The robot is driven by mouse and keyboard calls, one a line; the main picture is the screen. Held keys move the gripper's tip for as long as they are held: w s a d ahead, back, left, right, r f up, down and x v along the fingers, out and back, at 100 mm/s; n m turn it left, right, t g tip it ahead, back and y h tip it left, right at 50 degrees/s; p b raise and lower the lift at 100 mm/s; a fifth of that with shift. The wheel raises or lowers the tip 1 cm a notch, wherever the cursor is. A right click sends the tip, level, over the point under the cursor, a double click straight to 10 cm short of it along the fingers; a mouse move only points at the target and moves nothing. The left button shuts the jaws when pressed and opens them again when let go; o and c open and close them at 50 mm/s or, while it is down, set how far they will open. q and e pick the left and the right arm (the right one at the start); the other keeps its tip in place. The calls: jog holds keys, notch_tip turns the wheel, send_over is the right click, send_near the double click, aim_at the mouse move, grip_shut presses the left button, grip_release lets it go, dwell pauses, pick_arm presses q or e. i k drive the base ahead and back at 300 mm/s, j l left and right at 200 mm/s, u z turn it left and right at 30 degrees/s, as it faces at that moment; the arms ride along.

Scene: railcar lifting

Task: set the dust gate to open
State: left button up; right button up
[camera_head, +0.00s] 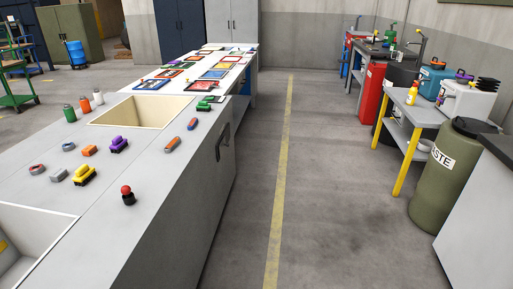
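I cannot tell for certain which thing is the dust gate, and no label for it is legible. A black control with a red round knob (127,190) stands upright on the near part of the long grey workbench (185,185). A dark handle-like fitting (223,142) is on the bench's right side face, at the aisle; its setting is too small to read. Neither of my grippers shows in the head view.
The bench holds a beige recessed basin (140,111), brushes such as a yellow one (83,175), bottles and coloured trays. A floor aisle (330,190) with a yellow line runs clear ahead. An olive waste drum (443,180) and yellow-legged table (405,155) stand right.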

aim_at(222, 146)
jog(key=i+j+u, duration=0.15)
jog(key=i, duration=0.2)
jog(key=i+u, duration=0.2)
jog(key=i, duration=0.2)
jog(key=u, duration=0.35)
jog(key=i+l+u, duration=0.55)
jog(key=l, duration=0.25)
jog(key=i+l+u, duration=0.25)
jog(key=i+l, duration=0.15)
jog(key=l, duration=0.15)
